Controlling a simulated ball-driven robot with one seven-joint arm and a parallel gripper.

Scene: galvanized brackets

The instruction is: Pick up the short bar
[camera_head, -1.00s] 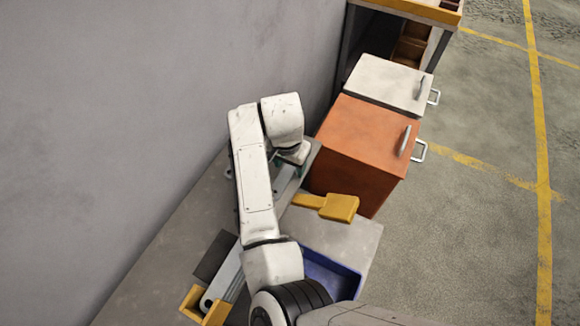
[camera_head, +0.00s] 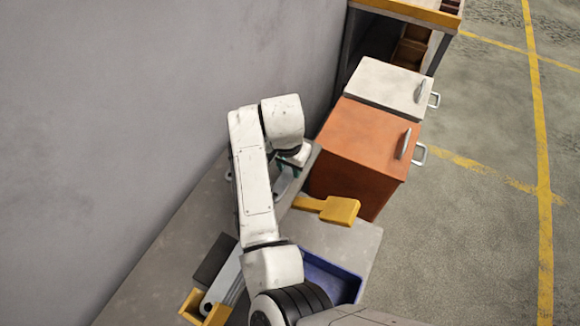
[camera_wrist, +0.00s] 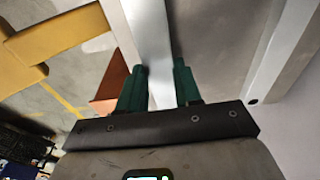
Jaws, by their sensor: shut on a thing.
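My gripper (camera_wrist: 160,70) has dark green fingers, seen from behind in the wrist view. They are shut on a pale grey metal bar, the short bar (camera_wrist: 155,40), which runs between them and out past the top edge. In the head view my gripper (camera_head: 287,168) is over the far end of the grey bench, partly hidden by my own wrist. Only a small piece of grey metal shows below it there. I cannot tell whether the bar is clear of the bench.
A yellow mallet-like tool (camera_head: 338,210) lies right of my gripper, close to an orange cabinet (camera_head: 360,145). A blue tray (camera_head: 335,277) and a yellow holder (camera_head: 193,308) are nearer. Another pale bar (camera_wrist: 285,50) shows at right in the wrist view. A wall stands left.

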